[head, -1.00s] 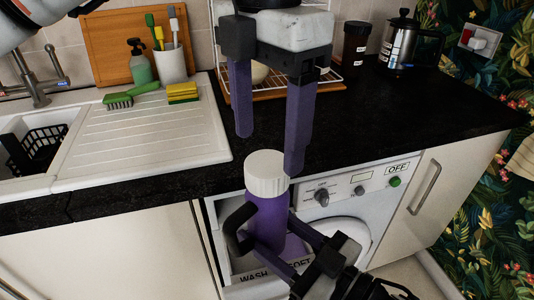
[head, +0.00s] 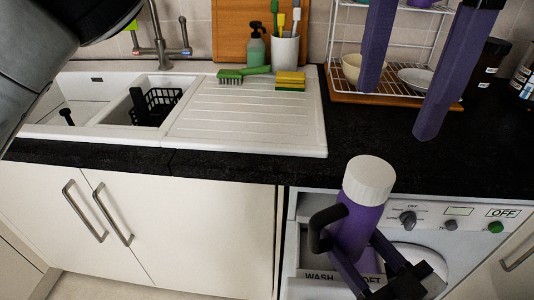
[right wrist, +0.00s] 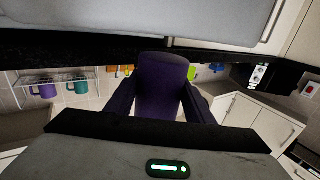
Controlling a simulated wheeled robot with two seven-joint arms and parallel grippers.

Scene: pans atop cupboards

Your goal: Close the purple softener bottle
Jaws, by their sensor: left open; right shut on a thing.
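The purple softener bottle (head: 360,228) stands nearly upright in front of the washing machine, above its pulled-out drawer. A white cap (head: 369,180) sits on its top; I cannot tell how tightly. My right gripper (head: 356,246) is shut on the bottle's body, below the cap. In the right wrist view the bottle (right wrist: 162,85) is between its fingers. My left gripper (head: 400,108) is open and empty. Its two purple fingers point down above the counter, above and a little right of the cap, apart from it. Its palm is out of frame.
The detergent drawer (head: 313,287) with WASH and SOFT marks is open under the bottle. The black counter (head: 480,150) is right behind. A sink (head: 100,105), a sponge (head: 290,80), a brush (head: 243,72) and a dish rack (head: 400,98) stand behind.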

